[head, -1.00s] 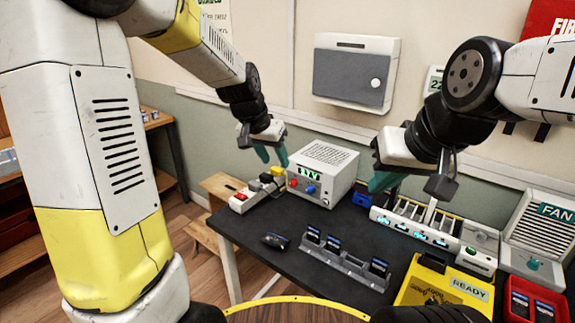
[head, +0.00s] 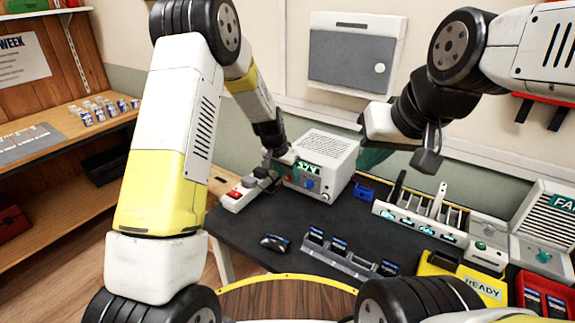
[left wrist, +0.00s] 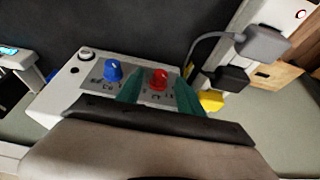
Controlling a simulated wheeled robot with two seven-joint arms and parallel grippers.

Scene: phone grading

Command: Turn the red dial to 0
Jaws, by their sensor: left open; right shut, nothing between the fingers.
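The red dial (left wrist: 159,77) is on the front panel of a white box (head: 330,151). In the left wrist view it sits between the two green fingertips of my left gripper (left wrist: 160,90), which is open with one finger on each side; I cannot tell whether they touch it. In the head view my left gripper (head: 284,168) is at the panel's left part and hides the red dial. A blue dial (left wrist: 114,71) is beside it, also seen in the head view (head: 309,183). The dial's setting is too small to read. My right gripper (head: 372,158) is shut and empty, right of the box.
A power strip (head: 240,193) with plugs lies left of the box, its yellow plug (left wrist: 211,100) close to my left finger. A slotted grey rack (head: 345,257) and a dark phone-like item (head: 275,242) lie on the dark table. A blue container (head: 364,191) is at right.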

